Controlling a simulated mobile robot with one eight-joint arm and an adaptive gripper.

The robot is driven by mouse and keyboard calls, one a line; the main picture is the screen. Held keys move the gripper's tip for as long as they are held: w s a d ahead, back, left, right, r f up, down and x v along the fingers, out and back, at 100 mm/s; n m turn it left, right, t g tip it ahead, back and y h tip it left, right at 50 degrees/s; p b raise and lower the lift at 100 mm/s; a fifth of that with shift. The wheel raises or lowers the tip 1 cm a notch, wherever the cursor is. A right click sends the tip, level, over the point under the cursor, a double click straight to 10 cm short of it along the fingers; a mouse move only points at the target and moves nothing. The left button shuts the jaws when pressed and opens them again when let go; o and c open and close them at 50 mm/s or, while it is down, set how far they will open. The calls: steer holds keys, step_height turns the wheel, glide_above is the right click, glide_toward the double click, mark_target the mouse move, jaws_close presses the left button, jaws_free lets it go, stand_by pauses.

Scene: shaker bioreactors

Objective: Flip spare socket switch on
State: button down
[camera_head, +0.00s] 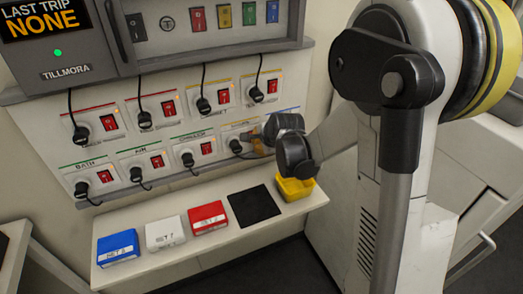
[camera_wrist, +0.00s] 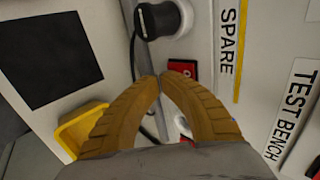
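In the head view my gripper (camera_head: 262,142) covers the right part of the socket.
Several other sockets with plugs, cables and red switches fill the panel, including TEST BENCH (camera_wrist: 297,105). The shelf below holds blue (camera_head: 117,247), white (camera_head: 164,233) and red (camera_head: 207,217) boxes, a black square (camera_head: 254,205) and a yellow bin (camera_head: 296,188). A display (camera_head: 42,20) reads LAST TRIP NONE.

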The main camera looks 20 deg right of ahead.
steer(key=shift+w, duration=0.2)
steer(key=shift+w+f+b, duration=0.25)
steer(key=shift+w+b, duration=0.05)
steer(key=shift+b, duration=0.05)
steer(key=shift+r, duration=0.2)
steer(key=shift+r+p, duration=0.65)
steer(key=shift+r, duration=0.1)
